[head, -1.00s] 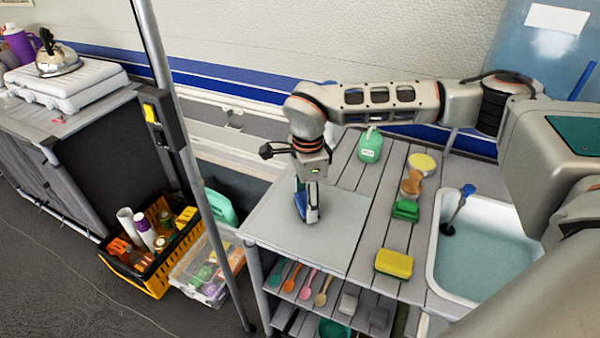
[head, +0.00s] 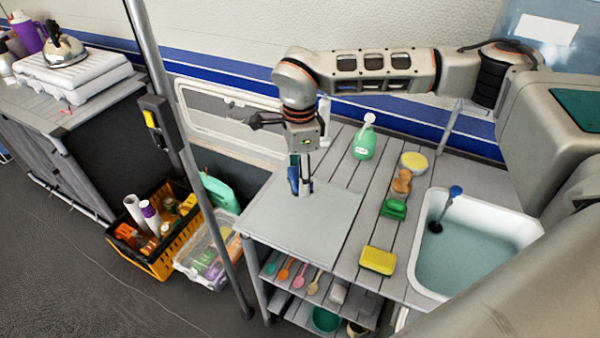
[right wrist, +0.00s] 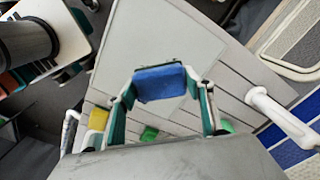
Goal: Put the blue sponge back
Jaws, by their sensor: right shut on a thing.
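The blue sponge (head: 293,177) is in my right gripper (head: 302,182), over the back left part of the grey board on the slatted counter. In the right wrist view the sponge (right wrist: 160,83) sits between the two fingers of the right gripper (right wrist: 166,92), which are shut on it. It seems held above the board (head: 300,225); the exact gap is hard to tell. A yellow sponge (head: 378,260) and a green sponge (head: 394,209) lie on the counter to the right. My left gripper is in neither view.
A green soap bottle (head: 363,143), a brown brush (head: 402,181) and a round yellow scrubber (head: 413,161) stand on the counter. The sink (head: 470,250) is at right. A tent pole (head: 190,165) rises left of the counter, near a yellow crate (head: 155,262). The board is clear.

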